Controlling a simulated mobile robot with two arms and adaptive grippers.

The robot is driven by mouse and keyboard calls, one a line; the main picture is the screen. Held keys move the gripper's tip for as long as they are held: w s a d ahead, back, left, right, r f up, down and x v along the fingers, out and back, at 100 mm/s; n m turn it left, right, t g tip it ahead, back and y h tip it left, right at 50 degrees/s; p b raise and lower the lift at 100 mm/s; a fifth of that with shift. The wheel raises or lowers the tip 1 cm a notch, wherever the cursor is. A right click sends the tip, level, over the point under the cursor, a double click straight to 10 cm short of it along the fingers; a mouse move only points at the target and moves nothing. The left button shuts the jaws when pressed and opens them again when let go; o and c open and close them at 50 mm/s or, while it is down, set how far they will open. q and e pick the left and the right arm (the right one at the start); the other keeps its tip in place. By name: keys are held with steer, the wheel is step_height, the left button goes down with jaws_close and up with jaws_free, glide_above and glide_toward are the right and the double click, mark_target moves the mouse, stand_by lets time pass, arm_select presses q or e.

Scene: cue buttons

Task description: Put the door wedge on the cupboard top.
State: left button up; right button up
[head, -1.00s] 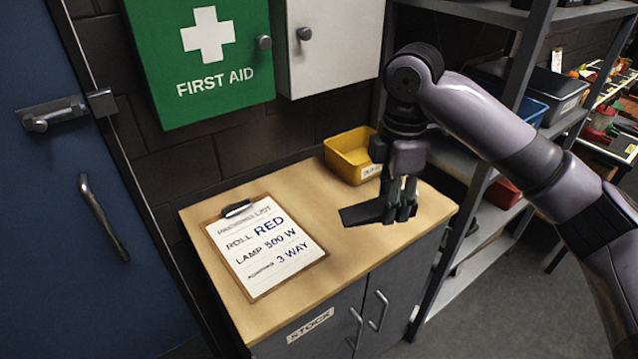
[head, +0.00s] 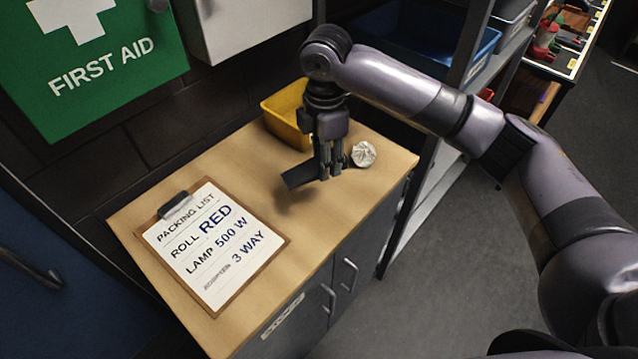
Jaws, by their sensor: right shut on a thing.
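The dark door wedge (head: 299,174) is held in my right gripper (head: 327,172), which is shut on it. The wedge sticks out to the left of the fingers, and its other end is hidden by them. It is over the wooden cupboard top (head: 260,230), with a dark shadow under it; I cannot tell for sure whether it touches the surface. My left gripper is not in view.
A clipboard with a packing list (head: 212,245) lies on the left of the top. A yellow bin (head: 284,112) stands at the back, and a crumpled silvery ball (head: 363,154) lies right of my gripper. Bare wood is free in front. Shelving (head: 455,110) stands to the right.

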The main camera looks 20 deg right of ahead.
mark_target(323, 198)
step_height(323, 198, down, 10)
steer(key=shift+f+p, duration=0.1)
steer(key=shift+p, duration=0.6)
steer(key=shift+f, duration=0.1)
steer(key=o, duration=1.2)
step_height(323, 198, up, 11)
steer(key=shift+f+b, duration=0.1)
steer(key=shift+b, duration=1.15)
steer(key=shift+r, duration=0.8)
